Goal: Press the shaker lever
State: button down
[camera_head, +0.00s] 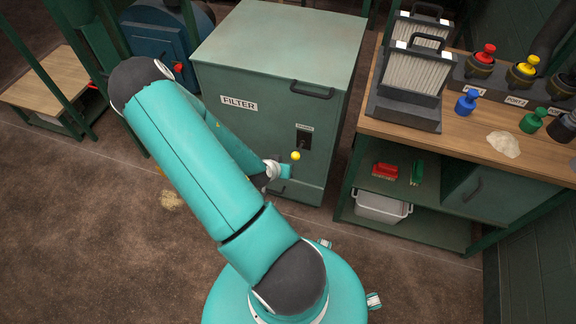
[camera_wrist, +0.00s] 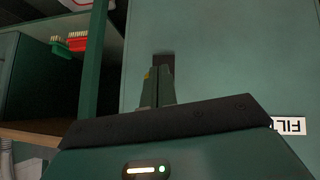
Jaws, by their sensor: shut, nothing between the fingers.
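The shaker lever, with a yellow ball knob (camera_head: 295,156), sticks out from a dark slotted plate (camera_head: 303,138) on the front of the green filter cabinet (camera_head: 275,50). My gripper (camera_head: 286,172) is near the cabinet front, just below the knob in the head view; its fingers are small and partly hidden by my arm there. In the wrist view my gripper (camera_wrist: 157,88) is shut and empty, pointing at the cabinet front. A dark plate (camera_wrist: 163,60) shows right behind the fingertips, with a speck of yellow beside them. Whether the fingers touch the lever, I cannot tell.
A workbench (camera_head: 440,135) stands to the right with filter panels, coloured knobs and brushes; its shelf holds a white bin (camera_head: 381,208). The FILTER label (camera_head: 239,103) is left of the lever. A blue machine (camera_head: 160,45) stands behind left. Floor in front is clear.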

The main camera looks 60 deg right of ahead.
jog(key=a+f+v, duration=0.1)
jog(key=v, duration=0.5)
jog(key=shift+s+d, duration=0.1)
jog(key=shift+s, duration=0.05)
dwell(2.2)
